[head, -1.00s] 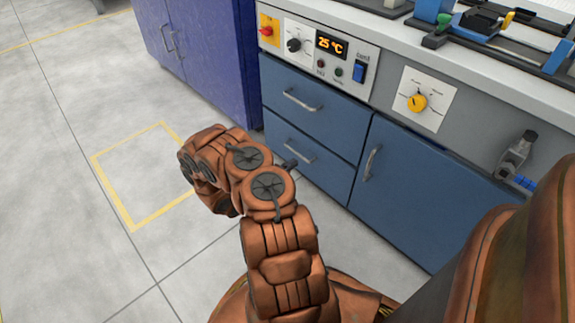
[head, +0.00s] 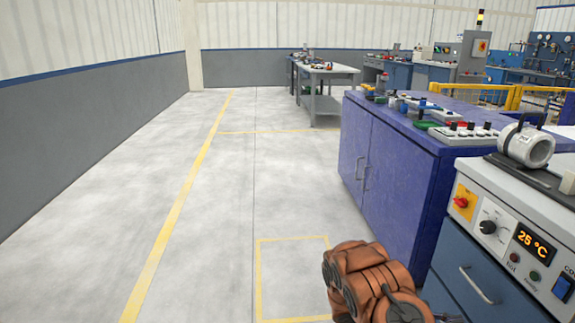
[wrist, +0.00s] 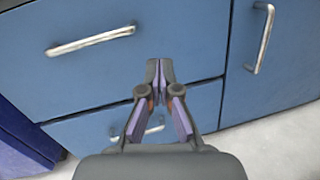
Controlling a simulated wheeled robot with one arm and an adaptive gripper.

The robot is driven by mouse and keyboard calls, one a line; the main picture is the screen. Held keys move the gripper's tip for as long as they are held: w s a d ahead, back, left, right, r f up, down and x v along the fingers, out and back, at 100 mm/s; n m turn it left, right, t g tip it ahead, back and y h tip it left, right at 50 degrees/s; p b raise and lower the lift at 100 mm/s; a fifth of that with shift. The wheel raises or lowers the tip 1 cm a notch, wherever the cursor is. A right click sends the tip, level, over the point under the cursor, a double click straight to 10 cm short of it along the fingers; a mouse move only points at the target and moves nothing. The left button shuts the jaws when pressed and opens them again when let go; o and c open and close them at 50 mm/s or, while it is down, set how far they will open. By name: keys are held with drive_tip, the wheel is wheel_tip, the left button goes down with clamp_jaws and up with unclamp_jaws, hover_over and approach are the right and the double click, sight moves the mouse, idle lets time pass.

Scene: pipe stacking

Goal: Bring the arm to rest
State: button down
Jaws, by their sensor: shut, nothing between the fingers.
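In the head view, part of my arm shows at the bottom right, folded in front of the cabinets; my gripper cannot be made out there. In the wrist view, my gripper (wrist: 160,72) is shut and empty, its two fingertips together. It points toward the blue drawer cabinet (wrist: 190,40), with drawer handles behind it. I cannot tell the exact gap between the fingertips and the drawer fronts.
A control panel (head: 510,245) reading 25 °C is at the right, beside a purple cabinet (head: 395,175) with small devices on top. A grey bench (head: 325,72) stands farther back. The floor (head: 150,180) at the left is clear, with yellow lines.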

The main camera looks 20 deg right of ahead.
drive_tip(key=s+a+r+m+g+y+p, duration=0.1)
drive_tip(key=s+a+r+m+y+p, duration=0.2)
drive_tip(key=r, duration=0.7)
drive_tip(key=s+a+r+m+g+y+p, duration=0.1)
drive_tip(key=a+r+m+y+p, duration=0.15)
drive_tip(key=a+r+p, duration=0.55)
drive_tip(key=s+a+r+m+g+y+p, duration=0.1)
drive_tip(key=s+a+r+m, duration=0.2)
drive_tip(key=r, duration=0.9)
drive_tip(key=s+a+r+t+y+p, duration=0.2)
drive_tip(key=a+r+p, duration=0.4)
drive_tip(key=a, duration=0.5)
drive_tip(key=s+a+r+m+t+y+p, duration=0.1)
drive_tip(key=a+r+t+y+p, duration=0.3)
drive_tip(key=a+r, duration=0.5)
drive_tip(key=s+a+r+m+t+y+p, duration=0.1)
drive_tip(key=s+a+r+t+y+p, duration=0.2)
drive_tip(key=a+r+p, duration=0.5)
drive_tip(key=a+y+p, duration=0.1)
drive_tip(key=a, duration=0.3)
drive_tip(key=shift+s+a+r, duration=0.25)
drive_tip(key=shift+s+a, duration=0.05)
drive_tip(key=shift+a, duration=0.1)
drive_tip(key=shift+m, duration=0.25)
